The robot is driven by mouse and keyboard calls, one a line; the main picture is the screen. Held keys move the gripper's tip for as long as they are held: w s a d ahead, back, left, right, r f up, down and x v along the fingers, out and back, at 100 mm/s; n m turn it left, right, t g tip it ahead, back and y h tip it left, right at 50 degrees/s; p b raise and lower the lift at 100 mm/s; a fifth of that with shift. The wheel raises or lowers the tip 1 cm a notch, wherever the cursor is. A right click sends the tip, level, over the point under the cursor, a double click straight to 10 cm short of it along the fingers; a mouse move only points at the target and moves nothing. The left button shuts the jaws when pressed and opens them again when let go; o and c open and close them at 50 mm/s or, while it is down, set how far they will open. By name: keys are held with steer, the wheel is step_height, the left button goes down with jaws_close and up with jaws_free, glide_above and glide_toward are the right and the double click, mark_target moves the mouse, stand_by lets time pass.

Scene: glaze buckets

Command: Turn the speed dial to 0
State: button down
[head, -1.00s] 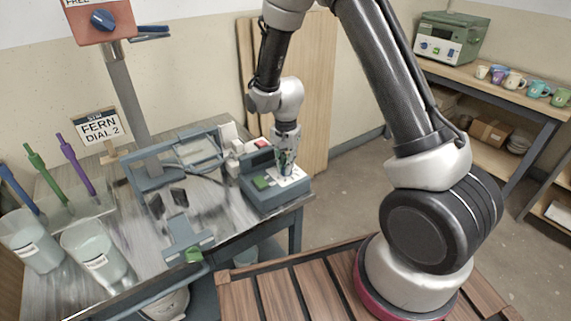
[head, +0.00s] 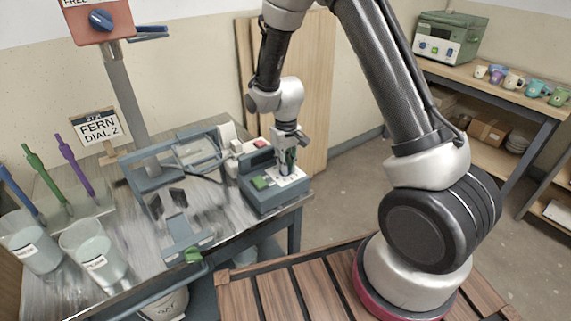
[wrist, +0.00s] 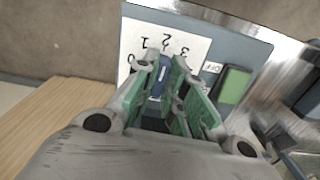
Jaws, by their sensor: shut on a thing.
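The speed dial is a blue knob (wrist: 158,82) on a white plate (wrist: 190,46) printed with the numbers 0, 1, 2, 3. The plate is on a blue-grey control box (head: 262,203) at the right end of the workbench. My gripper (head: 287,166) points down at the plate. In the wrist view, its green-lined fingers (wrist: 160,95) are shut on the knob, one on each side. A green button (wrist: 234,85) beside an OFF label sits next to the plate.
A red button (head: 260,142) is behind the control box. A blue-grey frame (head: 150,183), beakers (head: 92,252) and a "FERN DIAL 2" sign (head: 98,127) stand to the left. A wooden slatted surface (head: 300,293) is in front. Floor is clear at right.

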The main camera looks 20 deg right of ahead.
steer(key=n, duration=0.4)
steer(key=shift+n, duration=0.3)
steer(key=n, duration=0.3)
steer(key=shift+w+d+n, duration=0.1)
steer(key=shift+n, duration=0.3)
steer(key=n, duration=0.4)
steer(key=shift+w, duration=0.1)
steer(key=shift+n, duration=2.1)
steer(key=c, duration=1.5)
jaws_free()
step_height(320, 180, up, 12)
steer(key=shift+r, duration=0.1)
